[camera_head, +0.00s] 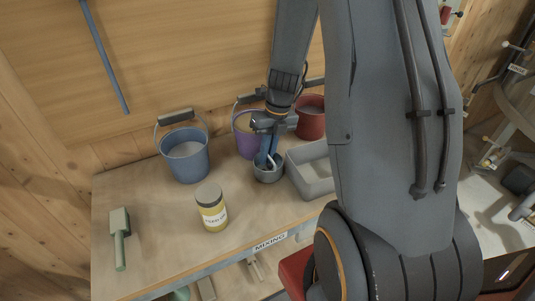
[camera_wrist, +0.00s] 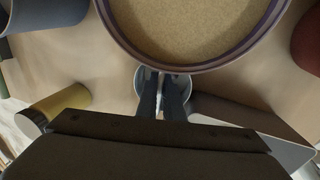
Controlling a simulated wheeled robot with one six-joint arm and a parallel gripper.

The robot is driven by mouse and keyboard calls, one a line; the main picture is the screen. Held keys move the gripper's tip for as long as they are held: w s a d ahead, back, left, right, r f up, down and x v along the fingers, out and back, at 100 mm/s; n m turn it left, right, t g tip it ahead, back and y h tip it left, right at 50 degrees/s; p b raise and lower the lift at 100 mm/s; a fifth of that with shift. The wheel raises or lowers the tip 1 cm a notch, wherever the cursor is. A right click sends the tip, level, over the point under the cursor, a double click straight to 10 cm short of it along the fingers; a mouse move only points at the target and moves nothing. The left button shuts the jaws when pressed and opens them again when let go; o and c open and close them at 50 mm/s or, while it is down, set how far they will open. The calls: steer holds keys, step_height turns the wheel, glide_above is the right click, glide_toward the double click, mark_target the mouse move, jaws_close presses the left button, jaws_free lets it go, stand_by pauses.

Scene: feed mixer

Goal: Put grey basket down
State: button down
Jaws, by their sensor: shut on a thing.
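The grey basket (camera_head: 268,174) is a small round grey vessel near the middle of the mixing table. It looks upright and on or just above the tabletop; I cannot tell if it touches. My gripper (camera_head: 268,157) points down into its mouth and is shut on it, seemingly at a thin pale part like a handle. In the wrist view the two fingers of my gripper (camera_wrist: 162,108) are close together over the basket's round pale rim (camera_wrist: 140,78). The fingers and wrist housing hide much of the basket there.
The table (camera_head: 165,236) holds a blue bucket (camera_head: 185,160), a purple bucket (camera_head: 244,143) with grainy feed, a red bucket (camera_head: 311,122), a grey rectangular bin (camera_head: 314,182) close right, a yellow jar (camera_head: 213,215) and a green tool (camera_head: 120,240). Free tabletop lies front left.

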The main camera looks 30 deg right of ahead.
steer(key=c, duration=1.9)
jaws_free()
steer(key=shift+f, duration=0.1)
step_height(320, 180, up, 12)
steer(key=d+b, duration=0.2)
steer(key=b, duration=0.1)
steer(key=s+a+f+m+h, duration=0.1)
steer(key=s+a+m, duration=0.4)
steer(key=m, duration=1.3)
steer(key=s+a+f+m+t+h, duration=0.1)
steer(key=s+a+m, duration=0.4)
steer(key=m, duration=1.3)
steer(key=shift+a+f+t, duration=0.3)
steer(key=shift+a+f, duration=0.15)
steer(key=shift+a, duration=0.15)
